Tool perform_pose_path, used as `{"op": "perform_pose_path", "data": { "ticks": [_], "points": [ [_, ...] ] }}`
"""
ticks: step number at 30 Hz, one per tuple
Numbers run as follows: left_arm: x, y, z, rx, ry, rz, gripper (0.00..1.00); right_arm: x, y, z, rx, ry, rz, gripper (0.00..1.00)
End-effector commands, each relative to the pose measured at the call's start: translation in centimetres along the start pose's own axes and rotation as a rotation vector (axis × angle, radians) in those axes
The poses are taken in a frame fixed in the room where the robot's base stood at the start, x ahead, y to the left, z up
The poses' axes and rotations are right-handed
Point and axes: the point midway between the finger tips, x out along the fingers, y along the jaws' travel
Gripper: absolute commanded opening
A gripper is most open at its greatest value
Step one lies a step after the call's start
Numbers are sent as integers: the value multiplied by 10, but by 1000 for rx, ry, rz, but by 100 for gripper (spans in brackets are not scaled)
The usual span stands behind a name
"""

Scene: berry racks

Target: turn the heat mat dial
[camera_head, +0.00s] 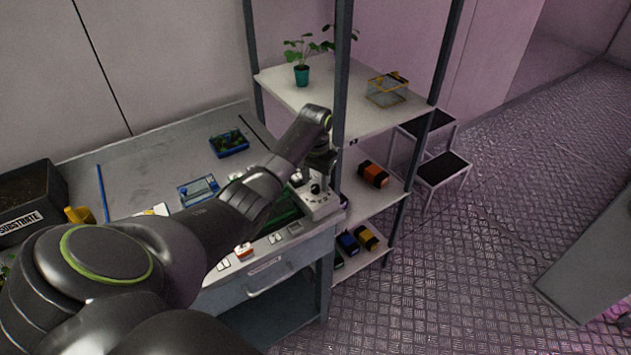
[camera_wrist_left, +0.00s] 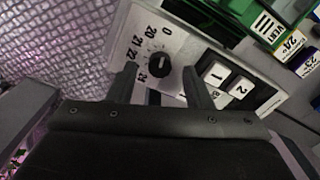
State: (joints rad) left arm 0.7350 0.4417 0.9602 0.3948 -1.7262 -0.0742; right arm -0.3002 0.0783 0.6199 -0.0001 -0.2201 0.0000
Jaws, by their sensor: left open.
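The heat mat dial (camera_wrist_left: 158,66) is a round black knob on a white panel (camera_wrist_left: 185,38), with 0 and numbers in the twenties printed around it. In the left wrist view, my left gripper (camera_wrist_left: 159,72) is open, with one finger on each side of the knob; I cannot tell whether they touch it. In the head view, my left arm reaches over the bench, and its wrist points down at the white control box (camera_head: 322,206) at the bench's right end. My right gripper is not in view.
Two white rocker switches (camera_wrist_left: 216,73) marked 1 and 2 sit beside the dial. Green trays with labels (camera_wrist_left: 268,27) lie close by. A shelf rack (camera_head: 341,75) stands just right of the arm. A step stool (camera_head: 440,168) stands on the metal floor.

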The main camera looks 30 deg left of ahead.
Motion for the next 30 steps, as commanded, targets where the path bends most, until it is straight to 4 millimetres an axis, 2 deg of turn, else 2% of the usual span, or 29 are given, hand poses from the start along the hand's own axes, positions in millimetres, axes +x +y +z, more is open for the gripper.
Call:
{"op": "perform_pose_path", "data": {
  "ticks": [6,14,24,30],
  "points": [
    [15,0,0,0,0,-1,46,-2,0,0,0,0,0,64],
    [16,0,0,0,0,-1,46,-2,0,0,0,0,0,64],
    [16,0,0,0,0,-1,3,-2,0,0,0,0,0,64],
    [15,0,0,-12,0,0,1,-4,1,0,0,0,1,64]
  ]
}}
